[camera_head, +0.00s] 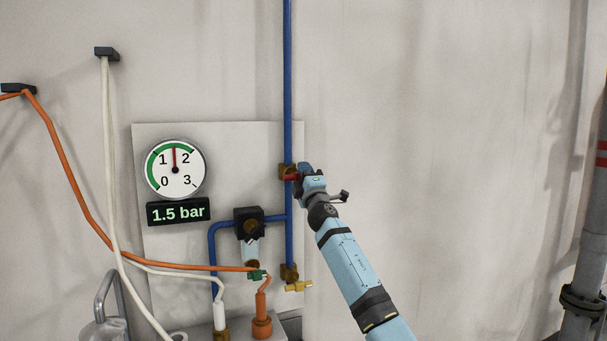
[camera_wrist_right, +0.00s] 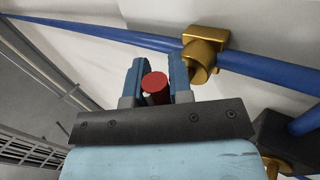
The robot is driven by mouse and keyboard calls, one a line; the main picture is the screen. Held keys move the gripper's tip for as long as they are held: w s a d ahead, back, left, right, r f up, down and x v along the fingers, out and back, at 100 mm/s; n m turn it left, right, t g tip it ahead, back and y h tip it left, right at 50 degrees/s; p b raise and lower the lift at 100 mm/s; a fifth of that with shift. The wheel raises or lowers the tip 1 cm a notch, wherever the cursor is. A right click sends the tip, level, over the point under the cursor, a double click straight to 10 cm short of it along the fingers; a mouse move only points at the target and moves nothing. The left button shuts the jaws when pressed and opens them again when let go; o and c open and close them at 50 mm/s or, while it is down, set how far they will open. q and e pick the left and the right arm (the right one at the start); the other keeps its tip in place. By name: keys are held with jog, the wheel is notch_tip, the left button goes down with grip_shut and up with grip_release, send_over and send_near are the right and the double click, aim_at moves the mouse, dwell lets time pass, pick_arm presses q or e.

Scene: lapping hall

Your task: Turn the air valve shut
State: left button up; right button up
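The air valve has a brass body (camera_head: 285,171) on the vertical blue pipe, with a red handle (camera_head: 291,178) pointing right. In the right wrist view the brass body (camera_wrist_right: 205,50) is beyond the fingers, and the round end of the red handle (camera_wrist_right: 155,84) faces the camera. My right gripper (camera_head: 301,174) is at the valve. In the wrist view its two blue fingers (camera_wrist_right: 156,78) lie on either side of the red handle and look closed on it. The far part of the handle is hidden. My left gripper is not in view.
A round gauge (camera_head: 175,169) has its needle midway between 1 and 2; the display (camera_head: 178,212) below reads 1.5 bar. The wall at right is clear up to a grey pipe (camera_head: 587,240).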

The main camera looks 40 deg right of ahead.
jog(key=o, duration=0.4)
jog(key=shift+f, duration=0.1)
jog(key=b+v, duration=0.2)
jog(key=v, duration=1.1)
jog(key=shift+s+a+f+b, duration=0.15)
jog(key=shift+s+b, duration=0.15)
